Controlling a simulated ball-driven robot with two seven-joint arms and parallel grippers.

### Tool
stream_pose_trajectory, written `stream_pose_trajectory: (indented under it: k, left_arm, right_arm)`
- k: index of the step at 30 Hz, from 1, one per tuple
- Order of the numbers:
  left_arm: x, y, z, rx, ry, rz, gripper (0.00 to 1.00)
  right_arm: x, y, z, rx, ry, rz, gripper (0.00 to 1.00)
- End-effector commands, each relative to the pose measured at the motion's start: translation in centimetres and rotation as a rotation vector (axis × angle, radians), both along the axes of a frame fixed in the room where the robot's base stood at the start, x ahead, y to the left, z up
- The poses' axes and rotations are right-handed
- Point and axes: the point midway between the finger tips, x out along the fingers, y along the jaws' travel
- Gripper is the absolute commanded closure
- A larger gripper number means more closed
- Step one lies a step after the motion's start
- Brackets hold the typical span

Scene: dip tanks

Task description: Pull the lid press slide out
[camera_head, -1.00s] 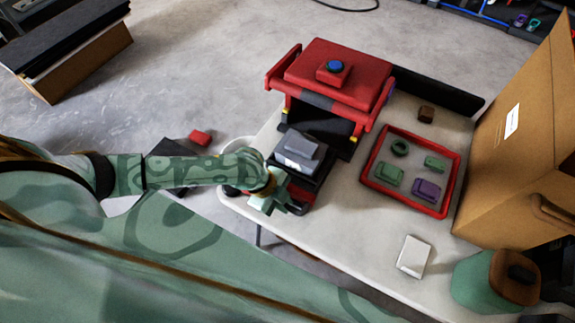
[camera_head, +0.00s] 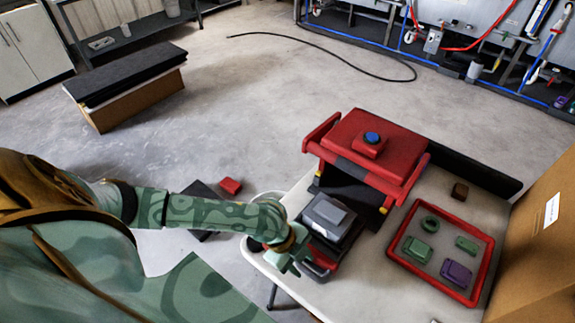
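The lid press (camera_head: 385,140) is a red machine with a blue button on top, standing on the pale table. Its slide (camera_head: 322,242) is a dark carrier that sticks out from the press toward me. A grey block-shaped container (camera_head: 329,214) sits on it. A red part (camera_head: 319,270) shows at the slide's front end. My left gripper (camera_head: 288,257), pale green, is at the left front corner of the slide, close to that end. Its fingers are partly hidden, and I cannot tell whether they grip the slide. My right gripper is out of view.
A red-rimmed tray (camera_head: 473,298) with several green and purple pieces lies right of the press. A red block (camera_head: 230,186) lies left of the table.

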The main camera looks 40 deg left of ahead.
Motion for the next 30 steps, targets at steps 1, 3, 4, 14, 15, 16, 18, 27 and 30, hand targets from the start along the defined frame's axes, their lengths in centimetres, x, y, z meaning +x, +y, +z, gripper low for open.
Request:
stream_pose_trajectory:
  k: [1, 3, 4, 14, 15, 16, 18, 27, 30]
  left_arm:
    - [-0.1, 0.7, 1.6, 0.003, -0.004, -0.001, 0.62]
    - [-0.4, 1.4, 3.5, 0.002, -0.005, -0.001, 0.62]
    - [-0.6, 1.7, 4.3, 0.003, -0.005, -0.001, 0.62]
    - [-1.8, 4.5, 10.7, 0.002, -0.001, 0.000, 0.62]
    - [-1.9, 4.7, 11.1, 0.001, -0.001, 0.000, 0.62]
    - [-1.9, 4.8, 11.3, 0.000, 0.000, 0.000, 0.62]
    - [-2.0, 4.9, 11.7, 0.001, 0.000, 0.000, 0.62]
    - [-2.0, 5.0, 11.8, -0.001, 0.000, 0.000, 0.62]
    - [-2.0, 5.0, 11.8, -0.001, 0.000, 0.000, 0.62]
  right_arm:
    - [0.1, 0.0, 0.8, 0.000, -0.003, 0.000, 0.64]
    - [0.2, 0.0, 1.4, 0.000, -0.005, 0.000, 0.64]
    - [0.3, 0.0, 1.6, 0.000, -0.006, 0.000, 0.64]
    - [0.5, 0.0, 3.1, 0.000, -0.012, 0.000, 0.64]
    - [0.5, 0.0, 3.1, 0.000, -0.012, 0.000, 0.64]
    - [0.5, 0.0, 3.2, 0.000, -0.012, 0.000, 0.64]
    - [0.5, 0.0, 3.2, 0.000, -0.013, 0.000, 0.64]
    - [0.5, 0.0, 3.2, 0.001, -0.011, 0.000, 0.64]
    - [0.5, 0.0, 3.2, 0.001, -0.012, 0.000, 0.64]
